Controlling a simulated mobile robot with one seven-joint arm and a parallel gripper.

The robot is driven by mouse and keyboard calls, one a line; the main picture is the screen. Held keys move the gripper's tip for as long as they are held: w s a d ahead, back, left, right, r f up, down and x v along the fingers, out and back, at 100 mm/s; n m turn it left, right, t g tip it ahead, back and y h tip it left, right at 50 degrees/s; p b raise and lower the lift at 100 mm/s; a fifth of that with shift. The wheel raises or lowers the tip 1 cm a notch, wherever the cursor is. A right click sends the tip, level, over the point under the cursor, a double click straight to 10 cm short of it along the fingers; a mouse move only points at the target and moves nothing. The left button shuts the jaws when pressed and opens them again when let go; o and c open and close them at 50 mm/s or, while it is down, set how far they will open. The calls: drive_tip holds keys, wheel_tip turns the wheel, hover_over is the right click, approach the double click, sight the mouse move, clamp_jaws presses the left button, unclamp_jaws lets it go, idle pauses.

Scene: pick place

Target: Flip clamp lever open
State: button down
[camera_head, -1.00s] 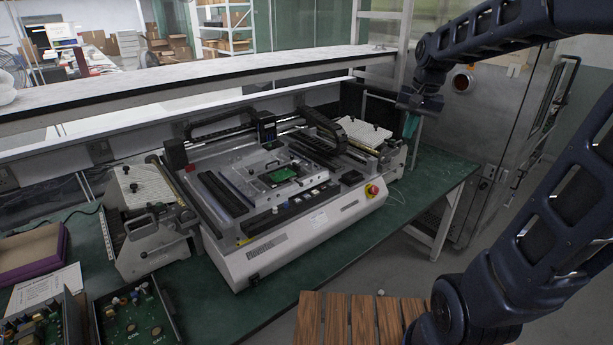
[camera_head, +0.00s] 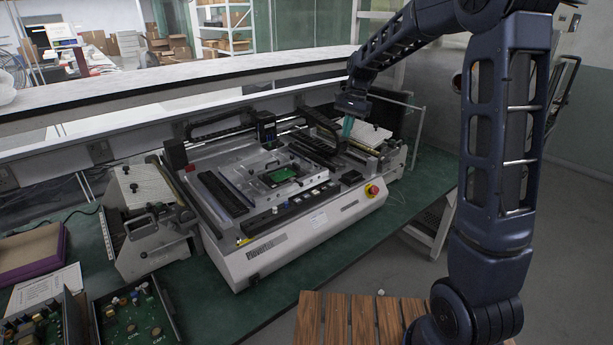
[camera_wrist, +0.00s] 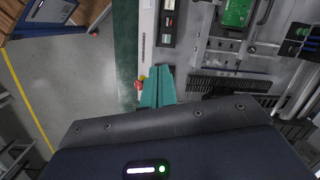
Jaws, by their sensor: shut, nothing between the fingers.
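A green circuit board (camera_head: 284,174) sits in a metal frame on the grey bench machine (camera_head: 300,222). The board also shows at the top of the wrist view (camera_wrist: 237,12). A dark curved handle (camera_wrist: 265,10) lies beside the board there; I cannot tell whether it is the clamp lever or how it is set. My gripper (camera_head: 347,127) is above the right rear part of the machine, apart from the board. Its teal fingers (camera_wrist: 158,86) are shut and empty, and show near the red and yellow stop button in the wrist view.
The stop button (camera_head: 372,190) sits at the machine's front right corner. A black gantry (camera_head: 265,130) stands behind the board. Side units flank the machine on the left (camera_head: 150,210) and right (camera_head: 368,135). Open circuit boxes (camera_head: 135,315) lie at front left.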

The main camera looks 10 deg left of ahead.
sight(296, 182)
drive_tip(key=w+a+f+m+g, duration=0.1)
drive_tip(key=w+a+f, duration=0.4)
drive_tip(key=a+f, duration=0.3)
drive_tip(key=shift+a+m+g, duration=0.3)
drive_tip(key=shift+a, duration=0.65)
drive_tip(key=shift+f, duration=0.15)
drive_tip(key=x, duration=0.9)
drive_tip(key=shift+a+f, duration=0.1)
drive_tip(key=shift+f, duration=0.25)
drive_tip(key=s+a, duration=0.1)
drive_tip(key=s+a+f, duration=0.1)
drive_tip(key=s, duration=0.1)
drive_tip(key=shift+s+a, duration=0.1)
drive_tip(key=shift+s, duration=0.1)
